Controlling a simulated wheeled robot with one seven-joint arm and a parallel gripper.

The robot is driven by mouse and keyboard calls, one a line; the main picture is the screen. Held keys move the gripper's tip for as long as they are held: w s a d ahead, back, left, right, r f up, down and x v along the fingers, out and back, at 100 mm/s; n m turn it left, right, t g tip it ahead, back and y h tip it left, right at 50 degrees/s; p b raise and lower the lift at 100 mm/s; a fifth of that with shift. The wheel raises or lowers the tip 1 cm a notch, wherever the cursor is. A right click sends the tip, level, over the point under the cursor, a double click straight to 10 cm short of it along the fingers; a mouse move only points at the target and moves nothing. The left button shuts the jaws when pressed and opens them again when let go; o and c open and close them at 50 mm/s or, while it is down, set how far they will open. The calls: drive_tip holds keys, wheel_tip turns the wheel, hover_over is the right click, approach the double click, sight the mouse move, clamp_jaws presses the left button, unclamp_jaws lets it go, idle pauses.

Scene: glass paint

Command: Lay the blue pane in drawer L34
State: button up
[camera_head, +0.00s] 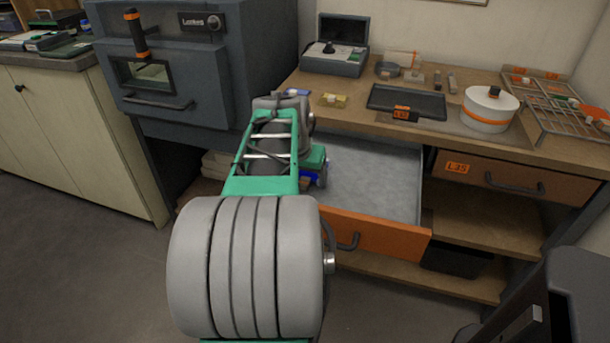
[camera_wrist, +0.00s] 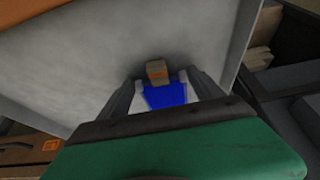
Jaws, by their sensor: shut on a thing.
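My gripper (camera_wrist: 165,92) is shut on the blue pane (camera_wrist: 166,95), which shows between its fingers in the wrist view. A small tan block with an orange band (camera_wrist: 157,70) shows just beyond the pane; I cannot tell whether they touch. In the head view my arm hides most of the gripper, and a bit of blue shows at the open drawer's left side. The open drawer (camera_head: 375,235) has an orange front and a bare grey floor. Its label is not visible. I cannot tell whether the pane touches the floor.
A closed drawer (camera_head: 515,178) labelled L35 is to the right. On the worktop are a dark tray (camera_head: 406,101), a white round pot (camera_head: 490,108), a wire rack (camera_head: 560,105), and small blue (camera_head: 297,92) and yellow (camera_head: 334,100) pieces. A grey kiln (camera_head: 200,60) stands left.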

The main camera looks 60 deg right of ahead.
drive_tip(key=o, duration=1.4)
drive_tip(key=shift+o, duration=0.2)
drive_tip(key=shift+r+p, duration=2.5)
drive_tip(key=shift+r, duration=1)
